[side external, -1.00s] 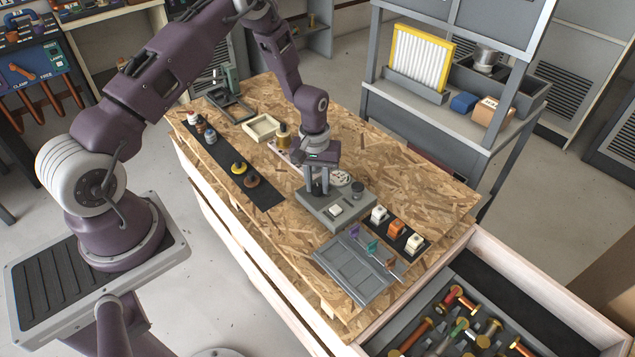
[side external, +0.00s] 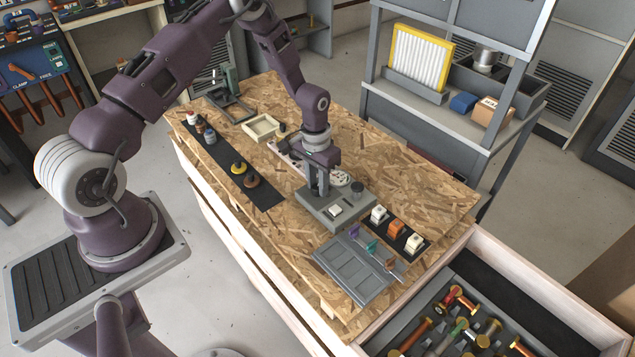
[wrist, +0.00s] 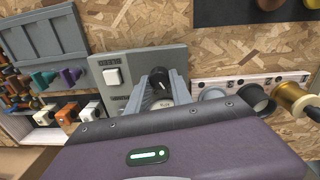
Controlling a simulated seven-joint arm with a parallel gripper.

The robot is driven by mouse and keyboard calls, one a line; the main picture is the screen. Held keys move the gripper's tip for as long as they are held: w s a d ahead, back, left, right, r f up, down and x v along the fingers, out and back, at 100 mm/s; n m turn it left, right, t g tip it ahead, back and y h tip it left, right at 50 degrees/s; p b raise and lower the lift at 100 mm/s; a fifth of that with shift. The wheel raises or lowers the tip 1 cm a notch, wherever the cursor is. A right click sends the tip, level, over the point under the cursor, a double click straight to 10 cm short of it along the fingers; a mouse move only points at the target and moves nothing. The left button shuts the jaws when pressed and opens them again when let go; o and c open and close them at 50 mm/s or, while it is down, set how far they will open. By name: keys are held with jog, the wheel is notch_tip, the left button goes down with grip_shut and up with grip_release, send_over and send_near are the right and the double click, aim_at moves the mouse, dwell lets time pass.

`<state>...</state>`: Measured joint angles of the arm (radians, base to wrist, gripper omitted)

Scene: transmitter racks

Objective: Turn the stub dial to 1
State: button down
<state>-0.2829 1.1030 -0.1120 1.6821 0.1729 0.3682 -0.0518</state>
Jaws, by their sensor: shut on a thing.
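The grey control box (side external: 350,212) sits on the chipboard bench, and it also shows in the wrist view (wrist: 105,62). My gripper (side external: 317,193) points down at the box's far left part. In the wrist view its two fingers (wrist: 161,86) stand on either side of a small black dial (wrist: 158,76) with a light pointer mark, and are shut on it. The fingers hide part of the dial, and I cannot read any numbers around it. A white switch (wrist: 112,77) is on the same box.
A grey compartment tray (side external: 350,270) lies in front of the box. White and orange blocks (side external: 396,229) stand on a black strip to the right. A pale strip (wrist: 245,82) with cups and a gold spool (wrist: 292,97) lies beside the box.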

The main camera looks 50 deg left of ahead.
aim_at(317, 185)
jog(key=shift+m, duration=0.6)
jog(key=c, duration=1.1)
grip_release()
jog(key=shift+c, duration=0.2)
notch_tip(317, 185, up, 7)
jog(key=shift+a+r, duration=0.1)
jog(key=shift+a, duration=0.05)
